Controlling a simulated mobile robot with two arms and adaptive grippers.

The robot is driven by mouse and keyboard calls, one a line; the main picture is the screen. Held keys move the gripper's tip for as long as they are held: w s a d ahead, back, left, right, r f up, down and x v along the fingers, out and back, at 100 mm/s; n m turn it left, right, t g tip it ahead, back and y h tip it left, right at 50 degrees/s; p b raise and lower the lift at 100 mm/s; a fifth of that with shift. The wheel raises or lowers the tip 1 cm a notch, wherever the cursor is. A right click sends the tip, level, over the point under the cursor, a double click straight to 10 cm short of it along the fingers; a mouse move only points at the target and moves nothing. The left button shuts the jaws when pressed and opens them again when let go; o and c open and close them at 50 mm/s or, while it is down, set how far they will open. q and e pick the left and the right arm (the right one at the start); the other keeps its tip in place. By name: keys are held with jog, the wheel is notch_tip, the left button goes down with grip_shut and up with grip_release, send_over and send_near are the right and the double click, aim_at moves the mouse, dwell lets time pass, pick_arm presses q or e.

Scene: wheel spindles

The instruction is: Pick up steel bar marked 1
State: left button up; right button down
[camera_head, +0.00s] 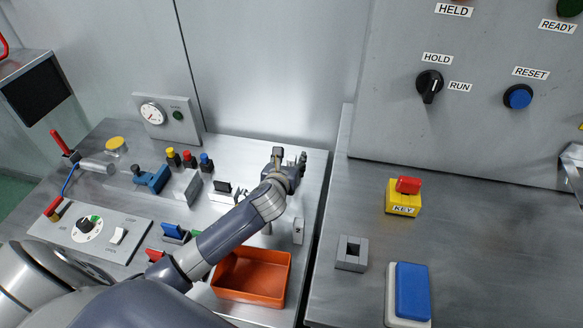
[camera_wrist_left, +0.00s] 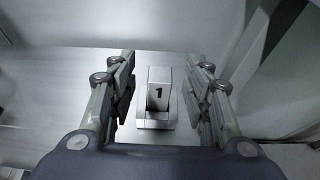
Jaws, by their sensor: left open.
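The steel bar marked 1 (camera_wrist_left: 158,92) stands upright in a low metal base (camera_wrist_left: 156,124) in the left wrist view, its number facing the camera. My left gripper (camera_head: 289,158) is open in the head view, over the far right part of the left table. In the left wrist view its two fingers stand apart, one on each side of the bar, with visible gaps. I cannot make out the marked bar in the head view, where the gripper and arm cover part of the table. My right gripper is not clearly in view.
An orange tray (camera_head: 252,292) sits beside my left forearm. A small grey block (camera_head: 298,231) stands near the table's right edge. A gap separates the tables.

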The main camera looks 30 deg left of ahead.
pick_arm(q)
jog(key=shift+x, duration=1.05)
grip_shut()
